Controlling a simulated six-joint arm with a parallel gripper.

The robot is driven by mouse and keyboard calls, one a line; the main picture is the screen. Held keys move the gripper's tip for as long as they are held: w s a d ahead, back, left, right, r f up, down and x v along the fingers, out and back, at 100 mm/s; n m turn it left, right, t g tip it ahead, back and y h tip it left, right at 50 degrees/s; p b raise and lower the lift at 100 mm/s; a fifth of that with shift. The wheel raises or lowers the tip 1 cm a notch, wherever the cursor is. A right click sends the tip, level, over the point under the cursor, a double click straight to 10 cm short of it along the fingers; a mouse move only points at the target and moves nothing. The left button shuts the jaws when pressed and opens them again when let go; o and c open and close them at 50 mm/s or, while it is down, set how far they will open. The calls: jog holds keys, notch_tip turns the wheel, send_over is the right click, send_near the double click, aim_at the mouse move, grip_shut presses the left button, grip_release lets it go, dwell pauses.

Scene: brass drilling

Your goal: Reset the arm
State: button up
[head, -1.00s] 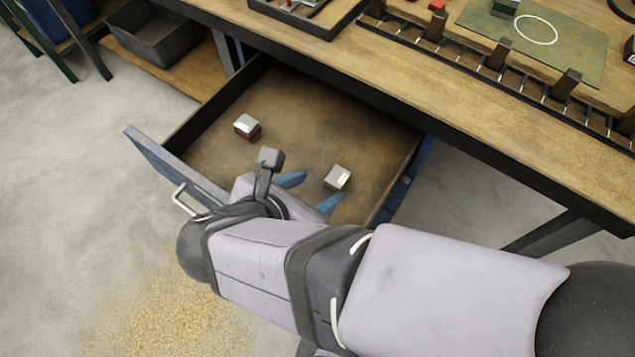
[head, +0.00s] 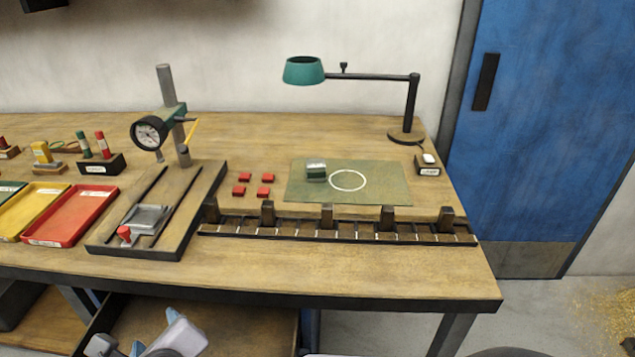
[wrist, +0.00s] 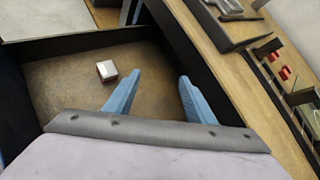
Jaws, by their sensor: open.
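In the wrist view my gripper (wrist: 160,76) is open, its two blue fingers apart with nothing between them. It points over the open drawer (wrist: 62,75) under the bench. A small silver-topped block (wrist: 107,70) lies on the drawer floor, to the left of the fingers and apart from them.
The bench (head: 330,272) edge runs beside the drawer. On it stand a slotted rack (head: 340,232), a green mat (head: 390,190) with a silver-green block (head: 316,169), a gauge stand (head: 165,125), a red tray (head: 72,216) and a lamp (head: 304,70).

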jog(key=d+f+n+g+h+p, duration=0.1)
jog(key=d+f+n+g, duration=0.1)
jog(key=d+n, duration=0.5)
jog(key=w+d+f+n+g+h+p, duration=0.1)
jog(key=d+f+n+g+h, duration=0.1)
jog(key=d+n, duration=0.5)
jog(key=d+f+n+g+h+p, duration=0.1)
jog(key=d+f+n+g+p, duration=0.1)
jog(key=d+n+g, duration=0.2)
jog(key=shift+w+d+f+n+h, duration=0.15)
jog(key=shift+d+n, duration=0.7)
jog(key=shift+n, duration=0.45)
jog(key=shift+w+d+n+h, duration=0.15)
jog(key=shift+d+n, duration=0.65)
jog(key=shift+n, duration=0.5)
jog(key=s+d+f+h+b, duration=0.1)
jog(key=d+f+b, duration=0.35)
jog(key=d, duration=0.65)
jog(key=s+d+f+h+b, duration=0.1)
jog(key=d+f+b, duration=0.3)
jog(key=d, duration=0.7)
notch_tip(320, 180, up, 23)
jog(key=p, duration=2.5)
jog(key=shift+d+r+n+g+p, duration=0.2)
jog(key=shift+n+g+p, duration=0.1)
jog(key=shift+p, duration=0.1)
